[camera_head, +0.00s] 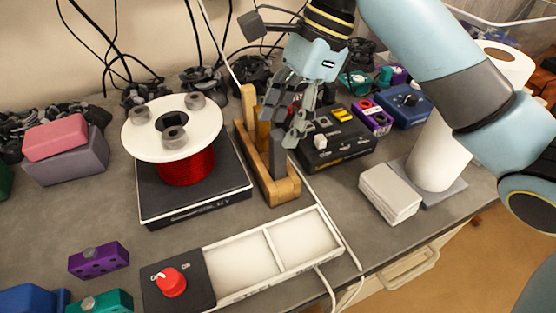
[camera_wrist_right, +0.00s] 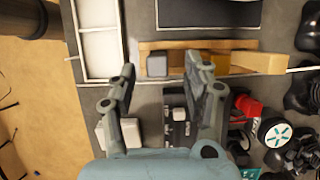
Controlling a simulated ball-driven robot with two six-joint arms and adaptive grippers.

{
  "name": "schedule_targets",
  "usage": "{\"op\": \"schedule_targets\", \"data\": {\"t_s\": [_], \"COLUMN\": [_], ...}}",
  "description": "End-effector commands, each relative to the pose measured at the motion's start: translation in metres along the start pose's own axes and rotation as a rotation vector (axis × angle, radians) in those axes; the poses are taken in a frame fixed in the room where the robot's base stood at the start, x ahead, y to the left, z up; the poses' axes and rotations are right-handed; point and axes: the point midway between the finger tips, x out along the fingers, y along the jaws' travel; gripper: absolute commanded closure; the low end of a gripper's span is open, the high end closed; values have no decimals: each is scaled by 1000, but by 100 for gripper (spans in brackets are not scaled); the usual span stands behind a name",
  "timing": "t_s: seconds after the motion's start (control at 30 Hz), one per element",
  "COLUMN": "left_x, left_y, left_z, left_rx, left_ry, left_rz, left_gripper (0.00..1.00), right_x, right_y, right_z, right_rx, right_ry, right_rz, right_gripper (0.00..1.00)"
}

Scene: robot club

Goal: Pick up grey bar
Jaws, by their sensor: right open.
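The grey bar (camera_head: 279,150) stands upright at the near end of a wooden holder (camera_head: 283,190). Nothing is held. My left gripper is not in view.
A red filament spool (camera_head: 185,170) with a white flange stands on a black scale left of the holder. A black box (camera_head: 340,145) sits close on the right. A white framed tray (camera_head: 275,255) with a red button lies in front. White cards (camera_head: 390,193) lie farther right.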

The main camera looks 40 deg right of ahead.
Motion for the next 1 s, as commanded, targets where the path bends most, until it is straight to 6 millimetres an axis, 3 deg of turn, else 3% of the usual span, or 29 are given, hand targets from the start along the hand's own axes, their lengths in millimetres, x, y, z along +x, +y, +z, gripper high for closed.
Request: {"op": "schedule_targets", "data": {"t_s": [0.2, 0.47, 0.83, 1.0], "left_x": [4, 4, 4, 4], "left_y": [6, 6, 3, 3], "left_z": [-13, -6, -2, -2], "left_rx": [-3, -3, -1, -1], "left_ry": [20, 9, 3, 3], "left_rz": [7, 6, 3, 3], "left_gripper": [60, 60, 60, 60], "right_x": [30, 32, 32, 32], "right_y": [3, 2, 2, 2], "right_z": [-1, -1, -1, -1], "right_rx": [0, 0, 0, 0], "right_ry": [-1, 1, 1, 1], "right_rz": [1, -1, -1, -1], "right_gripper": [50, 50, 98, 100]}}
